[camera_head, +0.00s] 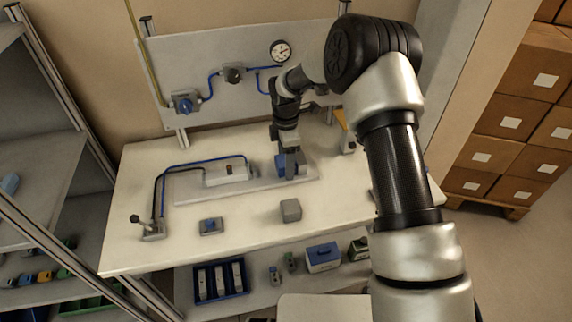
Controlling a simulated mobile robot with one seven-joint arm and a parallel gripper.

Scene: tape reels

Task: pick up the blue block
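My arm reaches from the right over the white workbench, and my gripper (291,160) points down near the back of the bench. A dark blue shape (292,168) shows right at the gripper's tip, over the grey base plate. I cannot tell whether it is the blue block, held or only touched, or part of the fingers. The fingertips are too small and dark to read. A low grey piece with a blue top (210,225) lies at the front left of the bench, apart from the gripper.
A grey cube (291,210) stands near the bench's front edge. A grey fixture (227,172) with a blue hose and a lever valve (152,228) stand to the left. A gauge panel (225,80) rises behind. A blue-topped box (323,256) sits on the lower shelf.

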